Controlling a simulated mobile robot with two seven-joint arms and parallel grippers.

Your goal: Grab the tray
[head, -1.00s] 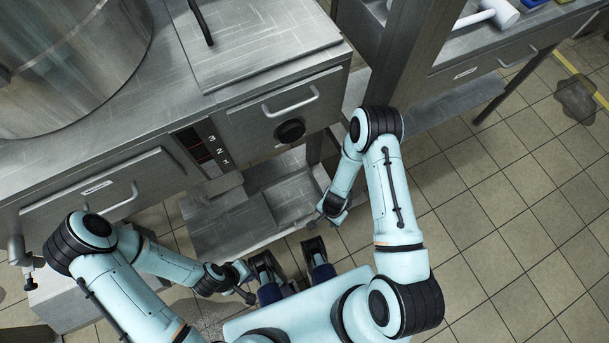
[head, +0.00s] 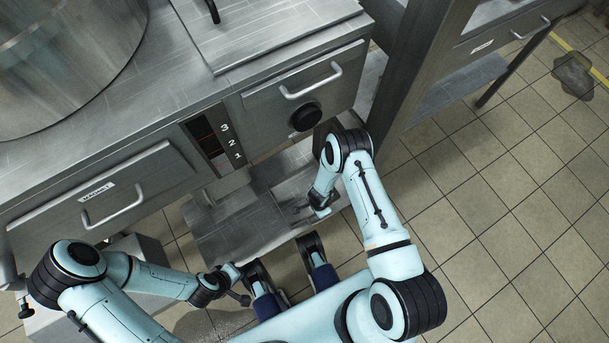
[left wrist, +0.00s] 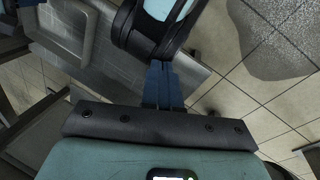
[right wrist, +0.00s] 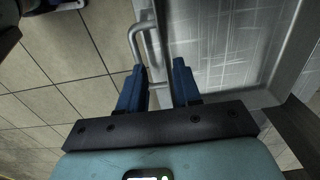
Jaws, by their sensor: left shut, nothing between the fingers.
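A flat grey metal sheet (head: 230,225), which looks like the tray, lies low in the open bay under the cabinet in the head view. In the right wrist view a bright steel panel (right wrist: 215,45) with a raised rim fills the upper right. A bent bar handle (right wrist: 134,42) stands at its left edge. My right gripper (right wrist: 158,75) is open, its blue fingers apart, with the handle beyond and between them. It is not gripping the handle. My left gripper (left wrist: 163,75) is shut and empty, its fingers together. A black and light-blue part beyond it hides some of the background.
The cabinet above has drawers with bar handles (head: 310,82) and a black knob (head: 305,117). A large steel bowl (head: 60,60) stands on top at left. A metal post (head: 425,70) rises right of the bay.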

